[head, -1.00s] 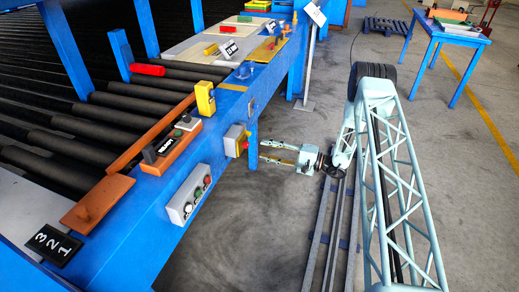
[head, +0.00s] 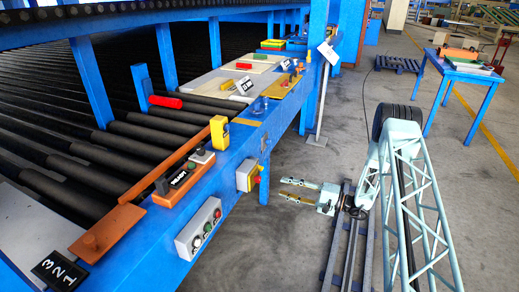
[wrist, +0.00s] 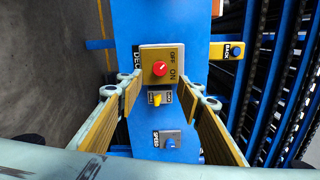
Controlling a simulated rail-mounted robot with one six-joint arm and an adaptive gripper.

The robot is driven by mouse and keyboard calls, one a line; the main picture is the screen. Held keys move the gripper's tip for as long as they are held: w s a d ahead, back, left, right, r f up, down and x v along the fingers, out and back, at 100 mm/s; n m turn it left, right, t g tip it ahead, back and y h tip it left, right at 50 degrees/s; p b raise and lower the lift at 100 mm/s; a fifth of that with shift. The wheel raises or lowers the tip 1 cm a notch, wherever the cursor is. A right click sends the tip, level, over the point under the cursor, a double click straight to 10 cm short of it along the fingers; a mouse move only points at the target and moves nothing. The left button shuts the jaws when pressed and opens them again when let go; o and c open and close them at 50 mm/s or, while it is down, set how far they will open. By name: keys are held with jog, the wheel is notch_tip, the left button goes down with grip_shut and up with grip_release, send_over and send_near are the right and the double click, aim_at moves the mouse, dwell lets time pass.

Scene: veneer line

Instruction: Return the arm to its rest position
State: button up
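My gripper (head: 281,188) is open and empty in the head view. It hangs in the air over the floor, right of the blue machine frame, with its fingers pointing left towards the frame. My pale lattice arm stands to its right. In the wrist view my gripper (wrist: 160,92) shows two spread fingers with wooden-coloured pads. Beyond the gap between them is a yellow switch box with a red knob (wrist: 160,69), marked OFF and ON. No thing lies between the fingers.
The blue frame (head: 222,185) carries a grey button box (head: 199,229) and the yellow switch box (head: 248,175). A yellow block (head: 219,133) stands on its edge. In the wrist view a blue knob marked SPEED (wrist: 170,143) shows below.

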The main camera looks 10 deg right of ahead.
jog(key=shift+r, duration=0.1)
jog(key=s+a+r+n+g, duration=0.25)
jog(key=a+r, duration=0.25)
jog(key=r, duration=0.5)
jog(key=s+a+r+n+g, duration=0.1)
jog(key=s+a+r+g, duration=0.35)
jog(key=r, duration=0.45)
jog(key=s+a+r+n+g+h, duration=0.2)
jog(key=s+a+r, duration=0.2)
jog(key=s+r, duration=0.35)
jog(key=s+a+r+n+g+h, duration=0.1)
jog(key=s+a+r+g+h, duration=0.1)
jog(key=s+a+r, duration=0.45)
jog(key=s+d+r+n+h, duration=0.1)
jog(key=s+r+h, duration=0.1)
jog(key=s+r, duration=0.6)
jog(key=s+r+n+h, duration=0.1)
jog(key=s+r+h, duration=0.25)
jog(key=s, duration=0.75)
jog(key=s+d+r+t+h, duration=0.2)
jog(key=s+d, duration=0.2)
jog(key=s, duration=0.6)
jog(key=s+d+r+t+h, duration=0.3)
jog(key=s+d, duration=0.1)
jog(key=s, duration=0.6)
jog(key=shift+s+d, duration=0.4)
jog(key=shift+n+h, duration=0.25)
